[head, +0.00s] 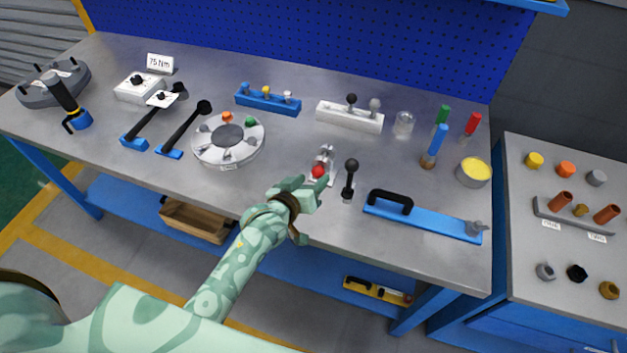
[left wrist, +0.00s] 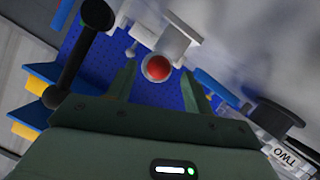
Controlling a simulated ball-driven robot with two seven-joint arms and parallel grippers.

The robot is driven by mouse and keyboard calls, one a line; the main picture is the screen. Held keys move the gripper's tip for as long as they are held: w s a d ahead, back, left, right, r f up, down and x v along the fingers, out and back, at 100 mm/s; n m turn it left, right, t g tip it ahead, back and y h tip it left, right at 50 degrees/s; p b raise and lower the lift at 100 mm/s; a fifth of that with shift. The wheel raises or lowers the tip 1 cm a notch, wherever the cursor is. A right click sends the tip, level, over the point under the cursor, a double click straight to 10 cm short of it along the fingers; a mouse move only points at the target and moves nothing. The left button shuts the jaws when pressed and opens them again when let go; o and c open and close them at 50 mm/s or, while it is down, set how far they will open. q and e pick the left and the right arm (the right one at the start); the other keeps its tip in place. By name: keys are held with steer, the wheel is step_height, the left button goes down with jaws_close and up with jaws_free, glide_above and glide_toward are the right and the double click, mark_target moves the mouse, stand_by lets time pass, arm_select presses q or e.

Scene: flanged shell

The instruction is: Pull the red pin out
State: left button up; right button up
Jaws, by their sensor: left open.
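The red pin shows as a round red head (head: 319,171) on a small metal fixture (head: 325,156) near the front middle of the bench. In the left wrist view the red head (left wrist: 158,67) faces me, ringed by a grey rim, at the end of a pale bracket (left wrist: 172,42). My left gripper (head: 309,191) is just in front of the red head in the head view. Its two fingers (left wrist: 161,85) are apart, with the red head showing between and beyond their tips. I see no contact with it. My right gripper is not in view.
A black-knobbed lever (head: 351,178) stands close to the right of the fixture. A round grey flanged housing (head: 229,139) lies to its left. A blue bar with a black handle (head: 425,217) lies front right. The bench's front edge is beneath my left arm.

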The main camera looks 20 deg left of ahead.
arm_select(q)
steer(key=shift+x, duration=1)
steer(key=c, duration=1.1)
steer(key=shift+s+a+r+p, duration=0.1)
steer(key=shift+s+p, duration=1.55)
steer(key=shift+s, duration=1.15)
steer(key=shift+s+a+p, duration=0.1)
steer(key=shift+s+p, duration=1.1)
steer(key=shift+s, duration=1.25)
